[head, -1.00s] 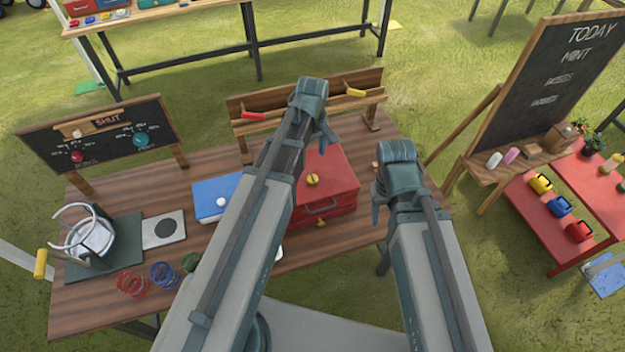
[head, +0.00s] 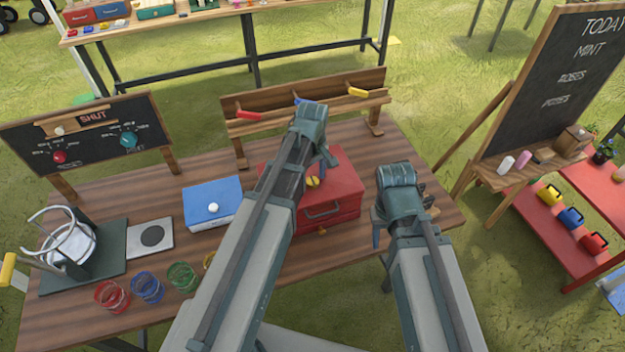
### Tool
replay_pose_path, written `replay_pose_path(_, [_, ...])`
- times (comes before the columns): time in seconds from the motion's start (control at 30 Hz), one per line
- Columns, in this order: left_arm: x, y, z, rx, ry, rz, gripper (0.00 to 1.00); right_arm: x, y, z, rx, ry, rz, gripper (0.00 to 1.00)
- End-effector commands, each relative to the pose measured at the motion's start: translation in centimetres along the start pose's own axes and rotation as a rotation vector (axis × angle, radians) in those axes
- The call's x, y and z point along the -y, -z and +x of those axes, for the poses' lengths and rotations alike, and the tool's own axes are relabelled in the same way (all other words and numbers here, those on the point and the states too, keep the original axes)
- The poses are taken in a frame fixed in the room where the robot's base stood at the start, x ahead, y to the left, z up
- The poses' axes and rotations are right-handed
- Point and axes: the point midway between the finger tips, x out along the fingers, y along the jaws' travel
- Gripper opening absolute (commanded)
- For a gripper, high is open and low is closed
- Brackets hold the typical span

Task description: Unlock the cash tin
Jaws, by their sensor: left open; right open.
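A red box (head: 343,207), which I take to be the cash tin, sits closed on the wooden table, with a grey handle on its front. A round yellow knob (head: 313,182) is on its lid, and a small brass-coloured piece (head: 323,231) shows low at its front. My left gripper (head: 325,160) is open above the back of the red box. My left arm hides the box's left part. My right gripper (head: 400,215) is open, just right of the red box. Its far finger is partly hidden, and nothing shows in it.
A blue box (head: 213,190) with a white knob stands left. Behind is a wooden rack (head: 310,103) with red, blue and yellow handles. A large chalkboard (head: 560,80) stands right.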

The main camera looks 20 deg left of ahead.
Motion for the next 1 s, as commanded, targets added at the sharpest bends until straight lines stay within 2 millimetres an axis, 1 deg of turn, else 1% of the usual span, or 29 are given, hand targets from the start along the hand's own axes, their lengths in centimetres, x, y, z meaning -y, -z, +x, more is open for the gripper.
replay_pose_path(0.07, [0.00,0.00,-0.05,0.000,0.000,0.000,0.79,-0.01,0.00,-0.05,0.000,0.000,0.000,0.50])
replay_pose_path(0.17, [-0.01,0.00,-0.05,0.000,0.000,0.000,0.63,-0.01,0.00,-0.05,0.000,0.000,0.000,0.50])
replay_pose_path(0.2, [0.00,0.00,-0.05,0.000,0.000,0.000,0.56,-0.01,0.00,-0.05,0.000,0.000,0.000,0.50])
replay_pose_path(0.37, [0.00,0.00,-0.05,0.000,0.000,0.000,0.27,-0.01,0.00,-0.05,0.000,0.000,0.000,0.50])
replay_pose_path(0.5, [0.00,0.00,-0.04,0.000,0.000,0.000,0.02,-0.01,0.00,-0.04,0.000,0.000,0.000,0.50])
replay_pose_path(0.53, [0.00,0.00,-0.04,0.000,0.000,0.000,0.00,-0.01,0.00,-0.04,0.000,0.000,0.000,0.50])
replay_pose_path(0.77, [0.00,0.00,-0.04,0.000,0.000,0.019,0.00,-0.01,0.00,-0.04,0.000,0.000,0.000,0.50])
replay_pose_path(1.0, [-0.01,0.00,-0.04,0.000,0.000,0.138,0.00,-0.01,0.00,-0.04,0.000,0.000,0.000,0.50])
